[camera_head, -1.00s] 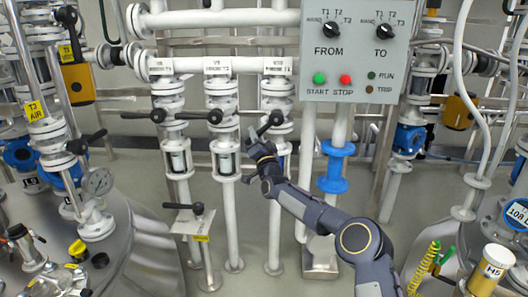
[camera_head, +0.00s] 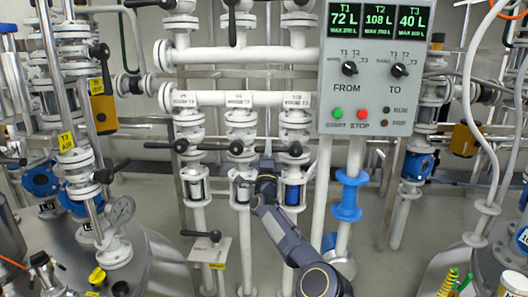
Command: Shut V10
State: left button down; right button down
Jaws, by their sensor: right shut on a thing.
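Three white flanged valve lines stand side by side in the middle, each with a black lever. They are the left valve lever (camera_head: 181,146), the middle valve lever (camera_head: 236,148) and the right valve lever (camera_head: 294,150). Small tags above them are too blurred to read, so I cannot tell which is V10. My right gripper (camera_head: 267,161) is raised between the middle and right valves. It is shut on a dark lever there; its fingers are small and dark, so the exact grip is hard to see. My left gripper is not in view.
A grey control panel (camera_head: 345,112) with displays, knobs and buttons hangs at the upper right. A low valve with a black handle (camera_head: 213,236) stands below the left line. Steel vessels (camera_head: 150,268) and pipes crowd the left. White hoses hang at the right.

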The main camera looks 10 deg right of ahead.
jog(key=shift+r+m, duration=0.3)
jog(key=shift+r, duration=0.1)
jog(key=c, duration=1.4)
grip_release()
jog(key=shift+c, duration=0.2)
jog(key=shift+o, duration=0.6)
jog(key=shift+f, duration=0.15)
jog(key=shift+f, duration=0.15)
jog(key=b+v, duration=0.1)
jog(key=v, duration=0.6)
jog(key=shift+s, duration=0.35)
jog(key=shift+a+f, duration=0.1)
